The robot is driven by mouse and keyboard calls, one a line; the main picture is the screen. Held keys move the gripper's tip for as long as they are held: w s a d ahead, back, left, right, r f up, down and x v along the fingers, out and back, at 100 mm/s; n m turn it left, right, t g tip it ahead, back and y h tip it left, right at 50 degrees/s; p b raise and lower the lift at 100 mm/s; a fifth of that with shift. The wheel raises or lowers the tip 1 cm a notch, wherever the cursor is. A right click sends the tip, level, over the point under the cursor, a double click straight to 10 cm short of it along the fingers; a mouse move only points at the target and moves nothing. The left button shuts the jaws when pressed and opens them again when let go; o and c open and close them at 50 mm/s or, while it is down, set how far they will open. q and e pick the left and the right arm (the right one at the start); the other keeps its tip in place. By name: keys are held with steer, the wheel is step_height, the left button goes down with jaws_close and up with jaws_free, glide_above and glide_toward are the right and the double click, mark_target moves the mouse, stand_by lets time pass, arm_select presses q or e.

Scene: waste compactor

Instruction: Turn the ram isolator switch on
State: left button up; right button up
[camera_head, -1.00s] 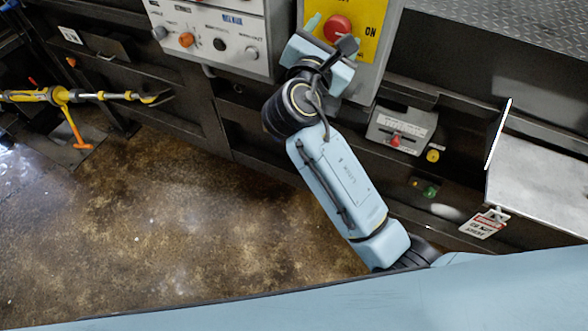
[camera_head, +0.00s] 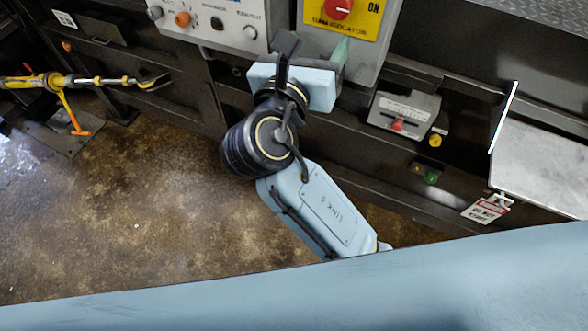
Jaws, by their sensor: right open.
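The ram isolator switch is a red knob (camera_head: 338,7) on a yellow plate (camera_head: 362,24) marked "ON" and "RAM ISOLATOR", on a grey box at the top of the head view. The picture's top edge cuts off part of the knob and plate, and I cannot tell the knob's setting. My right gripper (camera_head: 313,52) is open and empty, below and slightly left of the knob and apart from it. One finger overlaps the lower part of the grey box in the picture. My left gripper is not in view.
A control panel (camera_head: 235,12) with several knobs is left of the switch box. A small grey unit with a red lever (camera_head: 398,124) is at lower right. A metal shelf (camera_head: 545,165) juts out at the right. Yellow tool (camera_head: 50,82) at far left.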

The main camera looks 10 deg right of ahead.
step_height(320, 180, down, 36)
steer(key=a+m+g+y+b, duration=0.3)
steer(key=g+y+b, duration=0.1)
steer(key=y+b, duration=0.1)
steer(key=shift+w+f+m+y+b, duration=0.2)
steer(key=shift+m+y+b, duration=0.15)
steer(key=shift+y, duration=0.25)
steer(key=s+d+f+m+g+y+b, duration=0.1)
steer(key=s+d+f+m+g+b, duration=0.2)
steer(key=s+f, duration=0.5)
steer(key=s+d+f+m+g+b, duration=0.1)
steer(key=s+d+f+m+g, duration=0.2)
steer(key=f, duration=1)
steer(key=s+d+f+m+g+y+b, duration=0.1)
steer(key=s+d+f+m+b, duration=0.1)
steer(key=s+f+m, duration=0.6)
steer(key=s+d+f+m+g+b, duration=0.1)
steer(key=s+d+f+m+b, duration=0.1)
steer(key=s+d+f+m, duration=0.3)
steer(key=s+d+f+m+g+b, duration=0.2)
steer(key=s+d+f+m, duration=0.3)
steer(key=s+f, duration=0.6)
steer(key=s+m, duration=0.1)
steer(key=s, duration=0.5)
steer(key=shift+d+f+m+g+y, duration=0.2)
steer(key=shift+m+g+y, duration=0.1)
steer(key=shift+m+y, duration=0.1)
